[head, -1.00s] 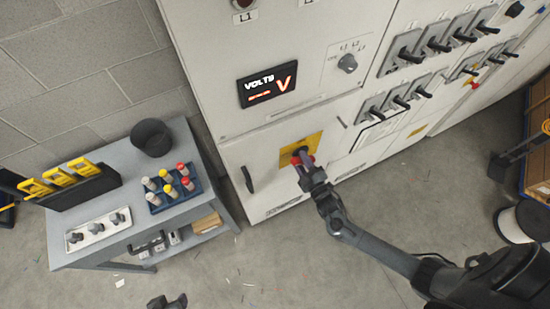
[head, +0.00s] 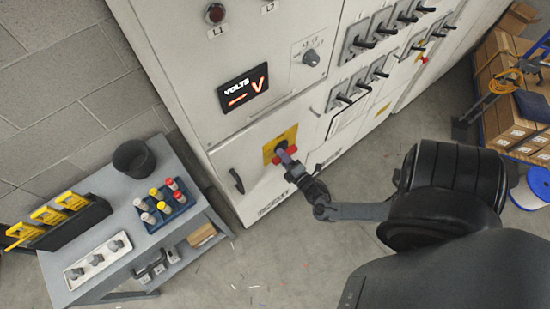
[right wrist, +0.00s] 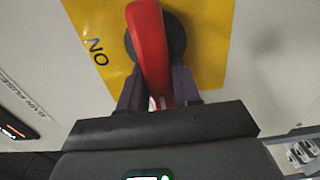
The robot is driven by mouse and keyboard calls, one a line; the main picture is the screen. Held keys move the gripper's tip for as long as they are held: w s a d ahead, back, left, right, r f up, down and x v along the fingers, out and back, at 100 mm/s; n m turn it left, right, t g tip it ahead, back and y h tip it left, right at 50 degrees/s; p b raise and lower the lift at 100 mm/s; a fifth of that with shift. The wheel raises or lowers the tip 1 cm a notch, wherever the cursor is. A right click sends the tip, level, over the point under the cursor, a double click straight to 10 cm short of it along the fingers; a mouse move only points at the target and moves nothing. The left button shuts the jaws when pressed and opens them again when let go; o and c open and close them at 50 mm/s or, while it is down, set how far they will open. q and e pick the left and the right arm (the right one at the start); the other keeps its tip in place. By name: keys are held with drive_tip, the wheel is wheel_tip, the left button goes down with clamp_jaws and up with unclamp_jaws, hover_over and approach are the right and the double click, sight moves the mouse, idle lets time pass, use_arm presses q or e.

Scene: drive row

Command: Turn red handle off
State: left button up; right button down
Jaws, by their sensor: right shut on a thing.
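The red handle (right wrist: 150,45) sits on a dark round hub in front of a yellow plate (right wrist: 212,45) on the cabinet face. In the right wrist view the handle points down toward my gripper, tilted slightly, and the letters "NO" show on the plate left of it. In the head view the yellow plate (head: 273,152) is on the lower cabinet door, and my right gripper covers most of the handle. My right gripper (right wrist: 160,98) is shut on the handle's lower end, one finger on each side. It also shows in the head view (head: 288,158). My left gripper is out of view.
The grey cabinet has a volts display (head: 245,90), a rotary knob (head: 311,57) and rows of black levers (head: 360,88). A door grip (head: 236,180) is left of the plate. A grey workbench (head: 112,190) stands left. Boxes (head: 505,85) are at right. Floor between is clear.

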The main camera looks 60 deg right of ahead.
drive_tip(key=shift+s+d+f, duration=0.15)
drive_tip(key=shift+d+f, duration=0.05)
drive_tip(key=shift+d, duration=0.05)
drive_tip(key=c, duration=1)
unclamp_jaws()
drive_tip(key=shift+o, duration=0.6)
drive_tip(key=shift+d+r, duration=0.1)
drive_tip(key=shift+s+a, duration=0.1)
drive_tip(key=shift+a, duration=0.15)
drive_tip(key=b+v, duration=0.1)
drive_tip(key=v, duration=0.9)
drive_tip(key=shift+s, duration=0.25)
drive_tip(key=shift+r, duration=0.1)
drive_tip(key=shift+r, duration=0.1)
